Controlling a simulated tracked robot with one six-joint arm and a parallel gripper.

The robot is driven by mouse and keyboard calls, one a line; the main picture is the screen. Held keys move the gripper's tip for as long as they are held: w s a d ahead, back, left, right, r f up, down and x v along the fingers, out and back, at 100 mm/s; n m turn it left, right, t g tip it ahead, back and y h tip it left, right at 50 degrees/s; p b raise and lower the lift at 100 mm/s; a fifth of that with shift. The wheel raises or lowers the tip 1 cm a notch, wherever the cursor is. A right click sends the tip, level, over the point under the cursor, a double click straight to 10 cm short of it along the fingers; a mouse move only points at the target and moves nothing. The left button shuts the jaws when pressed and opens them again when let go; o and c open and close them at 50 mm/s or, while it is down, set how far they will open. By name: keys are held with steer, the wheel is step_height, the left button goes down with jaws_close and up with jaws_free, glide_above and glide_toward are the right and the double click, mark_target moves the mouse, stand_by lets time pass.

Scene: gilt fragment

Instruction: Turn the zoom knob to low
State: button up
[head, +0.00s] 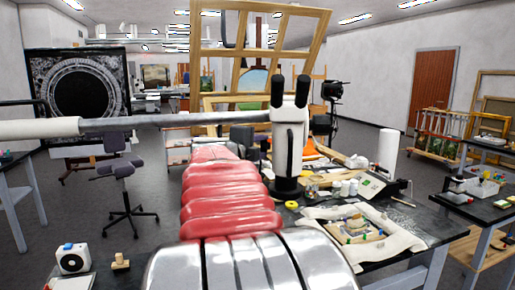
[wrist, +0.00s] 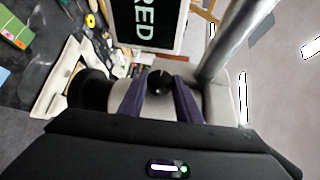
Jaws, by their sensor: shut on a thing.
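The stereo microscope (head: 289,146) is white with black eyepieces and hangs on a metal boom above the dark work table. In the wrist view its pale body (wrist: 100,92) lies behind my fingers, with a black end at the left. The zoom knob (wrist: 160,80) is a small, round black knob on the microscope's side. The two purple fingers of my gripper (wrist: 160,98) are shut on it, one on each side. Its markings are not readable. In the head view my red arm reaches toward the microscope, and the knob is hidden.
The boom (head: 180,122) crosses from the left; it shows in the wrist view (wrist: 238,38) at upper right. A gilt fragment (head: 357,228) rests on white cloth. Jars (head: 348,187) and tools crowd the table.

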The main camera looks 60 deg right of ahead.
steer(key=shift+f+y, duration=0.3)
steer(key=shift+y, duration=0.1)
steer(key=o, duration=1.1)
steer(key=shift+r, duration=0.2)
steer(key=shift+c, duration=0.2)
steer(key=shift+a, duration=0.1)
steer(key=a+r, duration=0.2)
steer(key=a, duration=1.1)
steer(key=shift+a+r, duration=0.2)
steer(key=shift+s, duration=0.1)
